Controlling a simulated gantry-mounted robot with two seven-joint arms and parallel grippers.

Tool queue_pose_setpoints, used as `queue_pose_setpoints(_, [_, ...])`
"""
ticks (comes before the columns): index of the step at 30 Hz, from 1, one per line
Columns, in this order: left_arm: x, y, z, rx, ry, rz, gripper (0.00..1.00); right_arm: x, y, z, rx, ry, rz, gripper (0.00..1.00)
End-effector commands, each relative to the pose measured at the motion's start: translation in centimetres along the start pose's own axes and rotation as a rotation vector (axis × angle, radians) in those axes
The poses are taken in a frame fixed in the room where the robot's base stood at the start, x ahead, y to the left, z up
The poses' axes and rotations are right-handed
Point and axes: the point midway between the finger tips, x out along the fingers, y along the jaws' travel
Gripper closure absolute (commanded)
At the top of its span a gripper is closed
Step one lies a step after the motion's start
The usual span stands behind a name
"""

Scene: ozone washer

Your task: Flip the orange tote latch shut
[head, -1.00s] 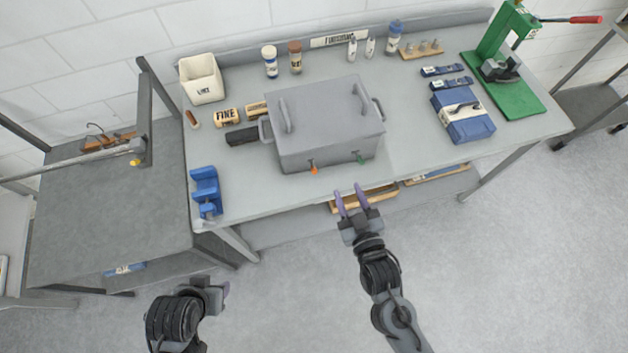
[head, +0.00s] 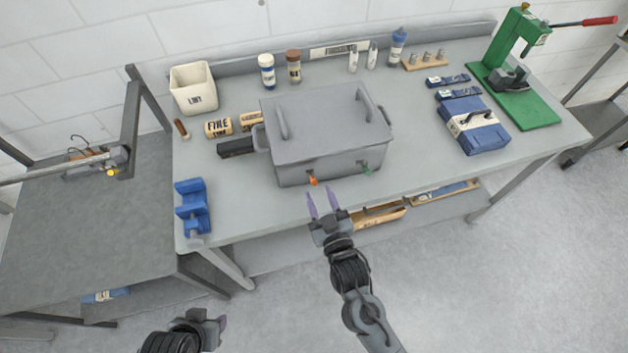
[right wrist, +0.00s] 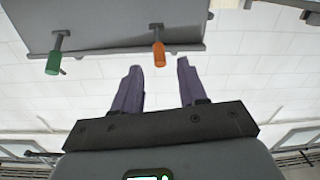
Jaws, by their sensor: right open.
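A grey lidded tote (head: 328,135) stands on the grey workbench. Its orange latch (head: 313,180) is on the front face, left of a green latch (head: 366,168). In the right wrist view the orange latch (right wrist: 159,52) sticks out from the tote's edge, ahead of the fingertips, and the green latch (right wrist: 54,58) is off to the left. My right gripper (head: 322,202) is open and empty, just in front of and below the orange latch, apart from it. Its purple fingers also show in the right wrist view (right wrist: 158,75). My left gripper (head: 205,325) is low at the left; its fingers are not clear.
Left of the tote are a black block (head: 236,147), tan FINE blocks (head: 218,127) and a blue vise (head: 193,205). A blue case (head: 474,126) and green press (head: 520,100) stand at right. Wooden trays (head: 378,216) sit beneath the front edge.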

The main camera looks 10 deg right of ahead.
Motion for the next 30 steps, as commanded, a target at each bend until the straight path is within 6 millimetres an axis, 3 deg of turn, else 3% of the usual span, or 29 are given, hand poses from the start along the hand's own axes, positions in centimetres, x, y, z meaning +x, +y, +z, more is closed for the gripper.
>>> queue_pose_setpoints(3, [0.0,0.1,0.0,-0.003,0.0,0.002,0.53,2.0,0.0,-0.1,-0.001,0.001,0.0,0.58])
queue_pose_setpoints(9, [0.0,0.1,0.0,-0.002,0.0,0.002,0.53,4.1,0.0,0.0,-0.001,0.001,-0.001,0.58])
queue_pose_setpoints(23, [0.1,-0.2,0.1,0.01,-0.003,-0.008,0.53,5.0,0.0,0.1,-0.001,0.0,-0.001,0.58])
queue_pose_setpoints(30, [0.1,-0.2,0.1,0.01,-0.003,-0.008,0.53,5.0,0.0,0.1,-0.001,0.0,-0.001,0.93])
